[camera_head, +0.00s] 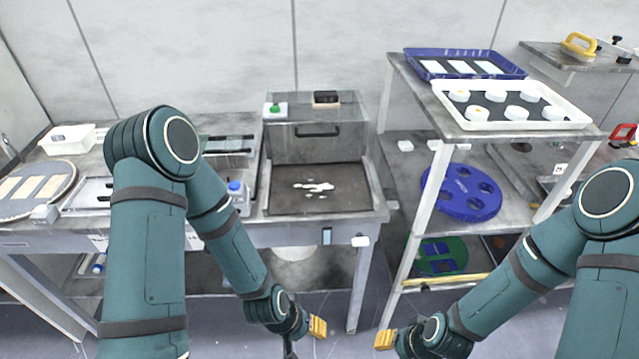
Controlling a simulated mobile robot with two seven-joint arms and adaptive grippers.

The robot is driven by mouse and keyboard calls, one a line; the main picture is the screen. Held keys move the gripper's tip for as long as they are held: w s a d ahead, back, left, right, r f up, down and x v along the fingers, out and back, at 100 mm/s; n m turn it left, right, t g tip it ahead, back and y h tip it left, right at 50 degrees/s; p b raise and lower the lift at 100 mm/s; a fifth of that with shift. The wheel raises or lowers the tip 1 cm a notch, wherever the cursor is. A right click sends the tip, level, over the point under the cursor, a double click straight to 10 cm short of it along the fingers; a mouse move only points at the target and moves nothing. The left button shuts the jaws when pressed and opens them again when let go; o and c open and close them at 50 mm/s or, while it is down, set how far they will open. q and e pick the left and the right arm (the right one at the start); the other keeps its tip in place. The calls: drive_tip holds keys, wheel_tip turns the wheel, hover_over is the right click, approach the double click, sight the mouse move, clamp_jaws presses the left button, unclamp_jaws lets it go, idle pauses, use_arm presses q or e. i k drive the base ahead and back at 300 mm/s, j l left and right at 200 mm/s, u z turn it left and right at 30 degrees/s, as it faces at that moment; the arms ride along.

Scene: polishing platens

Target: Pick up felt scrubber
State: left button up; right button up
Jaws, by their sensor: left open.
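A yellow-handled tool (580,45) stands on the high grey shelf at the far right; it may be the felt scrubber, but its underside is too small to tell. A red-handled tool (622,132) shows lower at the right edge, partly cut off by the frame. My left gripper (308,329), with a yellow fingertip, is open and empty, low in front of the bench. My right gripper (388,340) also shows a yellow fingertip; its jaw opening cannot be made out. Both grippers are well apart from the tools.
A white tray (447,103) with several white discs and a blue tray (409,52) stand on the rack's top shelf. A blue round plate (463,187) is below. A grey sink (345,200) and a blue-capped bottle (237,193) are on the left bench. Floor between bench and rack is clear.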

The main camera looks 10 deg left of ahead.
sight(321, 99)
drive_tip(key=i+j+z, duration=0.1)
drive_tip(key=j, duration=0.35)
drive_tip(key=i+j, duration=0.1)
drive_tip(key=j, duration=0.35)
drive_tip(key=i+j+z, duration=0.15)
drive_tip(key=j, duration=0.3)
